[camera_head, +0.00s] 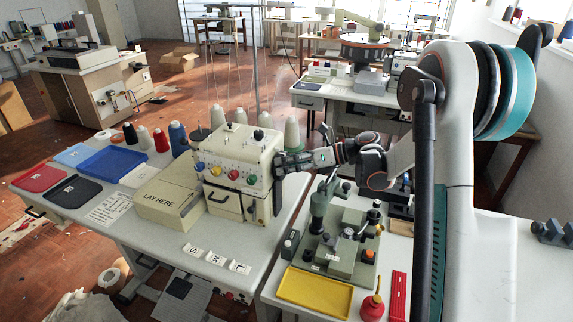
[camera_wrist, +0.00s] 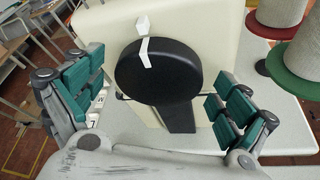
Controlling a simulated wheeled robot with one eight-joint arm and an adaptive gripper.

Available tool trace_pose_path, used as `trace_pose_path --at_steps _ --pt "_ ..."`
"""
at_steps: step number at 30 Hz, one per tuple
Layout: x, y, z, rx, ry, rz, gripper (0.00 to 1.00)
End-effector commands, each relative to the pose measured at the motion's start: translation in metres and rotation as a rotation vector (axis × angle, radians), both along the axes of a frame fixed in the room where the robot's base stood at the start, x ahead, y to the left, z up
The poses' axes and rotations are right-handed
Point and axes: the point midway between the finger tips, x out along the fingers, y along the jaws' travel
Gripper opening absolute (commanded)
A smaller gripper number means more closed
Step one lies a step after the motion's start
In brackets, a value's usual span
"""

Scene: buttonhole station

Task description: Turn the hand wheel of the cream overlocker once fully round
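The cream overlocker (camera_head: 232,160) stands on the white table in the head view, with several coloured knobs on its front. Its black hand wheel (camera_wrist: 165,85) fills the middle of the wrist view. A white stripe (camera_wrist: 146,53) on the wheel's rim sits close to a white pointer (camera_wrist: 143,24) on the cream body. My gripper (camera_wrist: 160,95) is open, one teal-padded finger on each side of the wheel, with a visible gap on both sides. In the head view my gripper (camera_head: 279,178) is at the machine's right side and hides the wheel.
Thread cones (camera_head: 292,134) stand behind the machine; green and red spool bases (camera_wrist: 282,65) are near my right finger in the wrist view. A cream "LAY HERE" box (camera_head: 165,203) adjoins the machine's left. A buttonhole fixture (camera_head: 340,235) and yellow tray (camera_head: 314,291) stand front right.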

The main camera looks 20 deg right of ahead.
Motion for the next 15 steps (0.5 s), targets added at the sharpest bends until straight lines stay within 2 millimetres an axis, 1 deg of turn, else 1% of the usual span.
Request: trace_pose_path --at_steps 8,11,15 --pt "-0.001 -0.001 0.0 0.0 0.0 0.0 0.96" --pt "-0.003 -0.008 0.003 0.0 -0.001 -0.002 0.96" --pt "-0.011 -0.026 0.01 -0.001 0.0 -0.003 0.96"
